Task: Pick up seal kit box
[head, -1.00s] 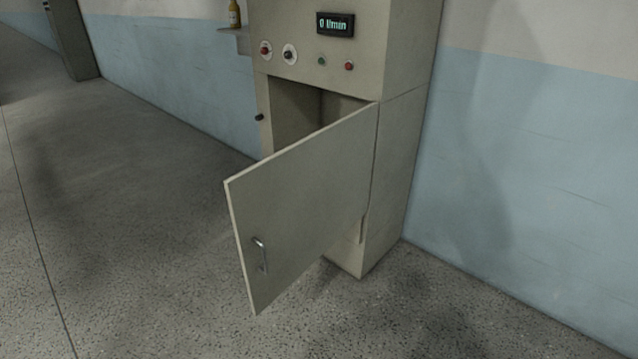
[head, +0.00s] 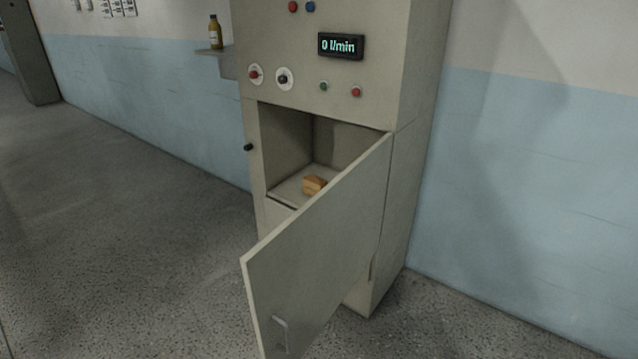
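A small tan-orange box (head: 313,185), which looks like the seal kit box, sits on the shelf floor inside the open cabinet (head: 418,170). Its lower right part is hidden behind the top edge of the open cabinet door (head: 322,247). The door is hinged on the right and swung wide outward, with a metal handle (head: 281,334) low on its face. Neither of my grippers is in view.
A bottle (head: 215,33) stands on a small side shelf (head: 215,52) left of the cabinet. The cabinet front carries a display (head: 341,46), knobs and buttons. The floor (head: 120,230) to the left is clear. The door juts out in front.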

